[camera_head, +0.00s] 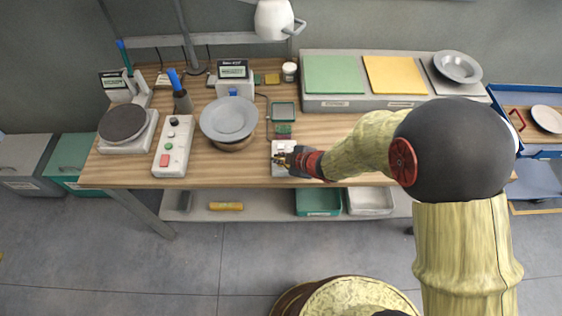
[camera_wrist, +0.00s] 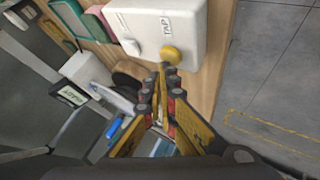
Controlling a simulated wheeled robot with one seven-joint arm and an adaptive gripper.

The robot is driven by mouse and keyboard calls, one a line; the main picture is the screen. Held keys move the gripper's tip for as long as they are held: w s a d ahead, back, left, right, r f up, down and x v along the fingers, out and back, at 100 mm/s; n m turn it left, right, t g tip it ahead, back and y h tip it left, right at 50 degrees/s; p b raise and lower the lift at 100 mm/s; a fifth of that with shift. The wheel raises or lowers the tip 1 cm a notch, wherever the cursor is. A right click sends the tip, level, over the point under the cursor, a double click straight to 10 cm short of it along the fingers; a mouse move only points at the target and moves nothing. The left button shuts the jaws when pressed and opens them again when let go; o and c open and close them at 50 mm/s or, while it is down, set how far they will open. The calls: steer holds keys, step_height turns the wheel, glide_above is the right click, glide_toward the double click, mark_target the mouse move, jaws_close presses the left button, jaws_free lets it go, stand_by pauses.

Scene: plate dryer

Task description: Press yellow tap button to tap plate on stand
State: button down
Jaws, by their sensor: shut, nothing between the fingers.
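The yellow tap button (camera_wrist: 170,54) sits on a white box (camera_wrist: 165,22) marked TAP in the wrist view. My gripper (camera_wrist: 163,68) is shut and empty, its fingertips right at the button's edge; I cannot tell whether they touch it. In the head view my gripper (camera_head: 280,158) is over the white box (camera_head: 284,146) at the table's front and hides the button. A grey plate (camera_head: 229,118) lies on a round brown stand (camera_head: 233,145) to the left of the box.
A white control box (camera_head: 174,145) with red and green buttons and a round dark hotplate (camera_head: 124,123) are farther left. A grey rack (camera_head: 340,103) with green and yellow pads stands behind right. A second grey plate (camera_head: 458,67) rests at its right end.

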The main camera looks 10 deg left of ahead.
steer(key=shift+f+b, duration=0.4)
steer(key=shift+f, duration=0.1)
stand_by(0.4)
steer(key=shift+r, duration=0.15)
steer(key=shift+r+p, duration=0.8)
steer(key=shift+p, duration=0.05)
step_height(320, 180, up, 5)
steer(key=p, duration=0.4)
stand_by(0.9)
